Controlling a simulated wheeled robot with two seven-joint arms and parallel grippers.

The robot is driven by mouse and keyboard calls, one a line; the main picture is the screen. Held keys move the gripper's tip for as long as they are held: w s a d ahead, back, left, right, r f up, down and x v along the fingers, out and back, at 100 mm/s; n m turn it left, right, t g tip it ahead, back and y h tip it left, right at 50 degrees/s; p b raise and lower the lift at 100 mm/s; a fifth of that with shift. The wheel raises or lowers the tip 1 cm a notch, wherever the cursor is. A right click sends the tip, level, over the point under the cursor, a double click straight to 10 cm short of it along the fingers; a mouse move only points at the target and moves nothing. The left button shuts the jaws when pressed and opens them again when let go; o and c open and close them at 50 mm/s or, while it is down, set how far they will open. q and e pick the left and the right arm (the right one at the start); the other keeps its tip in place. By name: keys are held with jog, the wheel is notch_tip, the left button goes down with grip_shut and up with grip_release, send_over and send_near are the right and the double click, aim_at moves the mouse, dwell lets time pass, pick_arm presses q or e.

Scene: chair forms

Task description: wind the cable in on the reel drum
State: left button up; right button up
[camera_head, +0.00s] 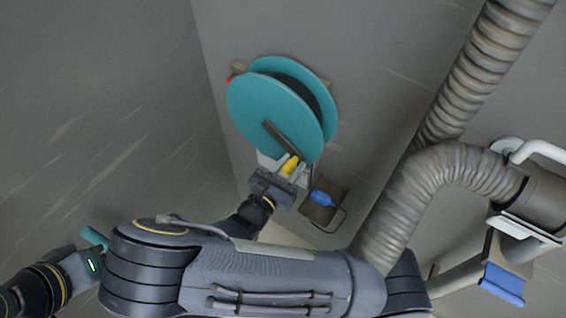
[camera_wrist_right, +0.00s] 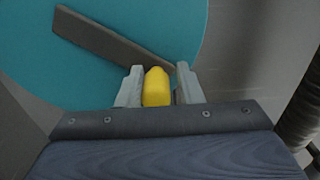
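The reel drum (camera_head: 262,112) is a teal two-flanged wheel on the grey wall, and its flange fills much of the right wrist view (camera_wrist_right: 180,25). A dark crank arm (camera_head: 281,138) crosses its face, also seen in the right wrist view (camera_wrist_right: 105,37). A yellow knob (camera_head: 290,166) is at the crank's end. My right gripper (camera_head: 289,170) has its fingers on both sides of the knob (camera_wrist_right: 157,88) and appears shut on it. No cable can be made out clearly. My left gripper (camera_head: 88,252) is at the lower left, far from the reel, its fingers mostly hidden.
A blue item (camera_head: 321,198) sits in a small dark wall bracket right of the reel. A thick ribbed grey hose (camera_head: 440,175) bends along the right side. A white pipe handle (camera_head: 540,150) and a blue-faced piece (camera_head: 502,284) are at the far right. The left wall is bare.

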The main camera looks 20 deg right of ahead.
jog(key=shift+r, duration=0.15)
jog(key=r+p, duration=0.1)
jog(key=s+r+p, duration=0.1)
jog(key=r, duration=0.1)
jog(key=d+r+p, duration=0.1)
jog(key=shift+s+r+p, duration=0.2)
jog(key=shift+s+p, duration=0.05)
jog(key=shift+p, duration=0.15)
jog(key=shift+d, duration=0.1)
jog(key=shift+f, duration=0.1)
jog(key=r+p, duration=0.2)
jog(key=r, duration=0.1)
jog(key=r+p, duration=0.1)
jog(key=shift+s+d+r+p, duration=0.3)
jog(key=shift+s+r+p, duration=0.1)
jog(key=shift+f, duration=0.1)
